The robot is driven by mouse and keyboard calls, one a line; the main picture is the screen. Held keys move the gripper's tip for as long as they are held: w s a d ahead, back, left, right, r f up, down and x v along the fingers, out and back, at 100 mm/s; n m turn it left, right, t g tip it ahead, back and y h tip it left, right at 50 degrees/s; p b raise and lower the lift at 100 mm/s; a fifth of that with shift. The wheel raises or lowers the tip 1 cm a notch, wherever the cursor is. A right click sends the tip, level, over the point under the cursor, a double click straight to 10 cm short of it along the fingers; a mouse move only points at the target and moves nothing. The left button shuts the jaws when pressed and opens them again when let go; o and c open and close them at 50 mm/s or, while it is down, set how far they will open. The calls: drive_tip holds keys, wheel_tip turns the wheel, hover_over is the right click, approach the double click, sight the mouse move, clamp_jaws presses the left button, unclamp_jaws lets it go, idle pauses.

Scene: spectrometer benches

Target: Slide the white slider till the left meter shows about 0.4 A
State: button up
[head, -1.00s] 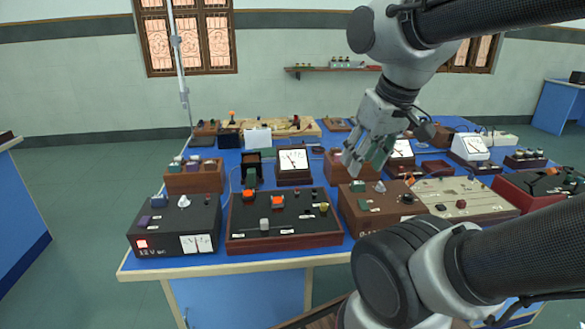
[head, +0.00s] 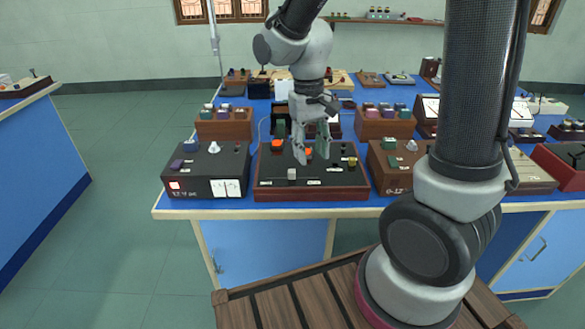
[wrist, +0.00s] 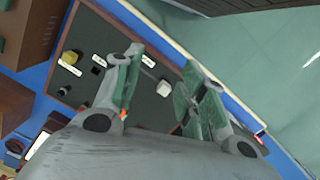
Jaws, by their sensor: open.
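The white slider (head: 292,174) is a small pale block near the front edge of a black-topped wooden box (head: 312,194). In the wrist view the slider (wrist: 164,88) appears between my two fingers, apart from both. My gripper (head: 312,158) is open and empty, pointing down over the box, behind and right of the slider in the head view. The gripper also fills the wrist view (wrist: 163,65). The left meter (head: 218,188) is the left of two small white dials on the front of the black power supply (head: 196,186); its reading is too small to tell.
Orange knobs (head: 277,146) and a yellow knob (head: 352,161) stand on the same box. A brown box (head: 393,183) is close on its right, and the power supply close on its left. More instruments crowd the blue bench behind. The floor in front left is clear.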

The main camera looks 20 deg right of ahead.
sight(292, 171)
drive_tip(key=w+a+m, duration=0.1)
drive_tip(key=w+a+f+m, duration=0.1)
drive_tip(key=w, duration=0.1)
drive_tip(key=w+m+t, duration=0.1)
drive_tip(key=w, duration=0.1)
drive_tip(key=shift+w+a+f+m, duration=0.2)
drive_tip(key=shift+a+f+m, duration=0.1)
drive_tip(key=shift+a+f, duration=0.1)
drive_tip(key=shift+w+f, duration=0.1)
drive_tip(key=shift+m, duration=0.3)
wheel_tip(292, 171, down, 8)
drive_tip(key=shift+r, duration=0.15)
clamp_jaws()
